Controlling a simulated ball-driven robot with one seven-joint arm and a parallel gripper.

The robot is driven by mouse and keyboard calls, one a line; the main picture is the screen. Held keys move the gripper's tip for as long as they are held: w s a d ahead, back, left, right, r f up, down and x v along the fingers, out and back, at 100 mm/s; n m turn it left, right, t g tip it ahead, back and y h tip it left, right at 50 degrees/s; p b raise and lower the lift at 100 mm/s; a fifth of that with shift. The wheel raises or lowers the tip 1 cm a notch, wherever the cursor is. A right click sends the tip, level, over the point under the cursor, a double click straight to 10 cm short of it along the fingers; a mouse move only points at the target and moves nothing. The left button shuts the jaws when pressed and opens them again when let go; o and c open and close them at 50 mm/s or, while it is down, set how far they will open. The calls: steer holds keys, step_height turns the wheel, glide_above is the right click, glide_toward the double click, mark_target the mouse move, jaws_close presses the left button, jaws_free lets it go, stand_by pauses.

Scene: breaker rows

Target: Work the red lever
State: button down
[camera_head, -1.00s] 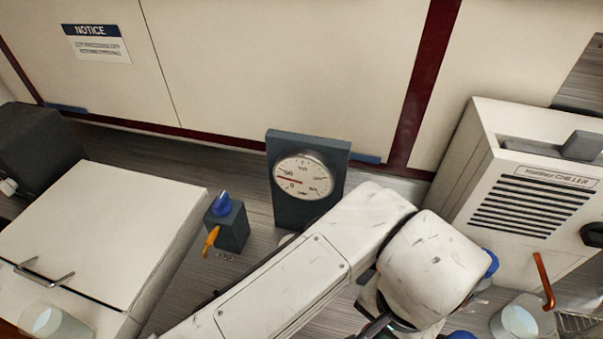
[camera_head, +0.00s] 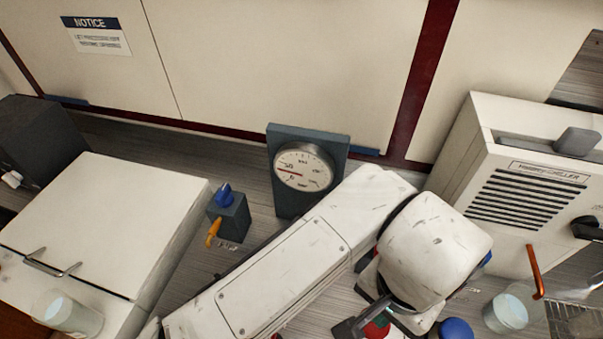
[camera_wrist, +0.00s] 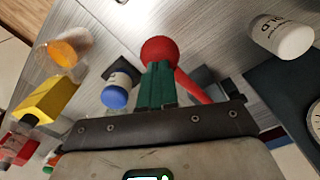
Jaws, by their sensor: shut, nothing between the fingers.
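The red lever shows in the wrist view as a red round end (camera_wrist: 160,49) with a red arm slanting down to the right. In the head view only a small red part (camera_head: 377,329) shows, beneath my wrist at the bottom edge. My gripper (camera_wrist: 158,70) has its green fingers closed together, with nothing between them. The fingertips overlap the lever's round end in the wrist view, left of its slanting arm; I cannot tell whether they touch. The lever's base is mostly hidden behind the fingers.
A white bottle (camera_wrist: 284,38), an orange-filled jar (camera_wrist: 63,48) and a yellow block (camera_wrist: 50,98) stand around. The gauge (camera_head: 303,168), blue-and-orange switch box (camera_head: 230,216) and chiller (camera_head: 520,180) stand farther off.

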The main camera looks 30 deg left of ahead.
steer(key=shift+f, duration=0.1)
steer(key=shift+f+b, duration=2.65)
steer(key=shift+f, duration=1.3)
steer(key=shift+r, duration=0.1)
steer(key=shift+r+p, duration=3.4)
steer(key=shift+r, duration=0.55)
steer(key=shift+r, duration=0.15)
step_height(320, 180, up, 2)
steer(key=shift+r+p, duration=0.1)
steer(key=shift+p, duration=0.95)
steer(key=shift+r+p, duration=0.5)
steer(key=shift+r, duration=0.8)
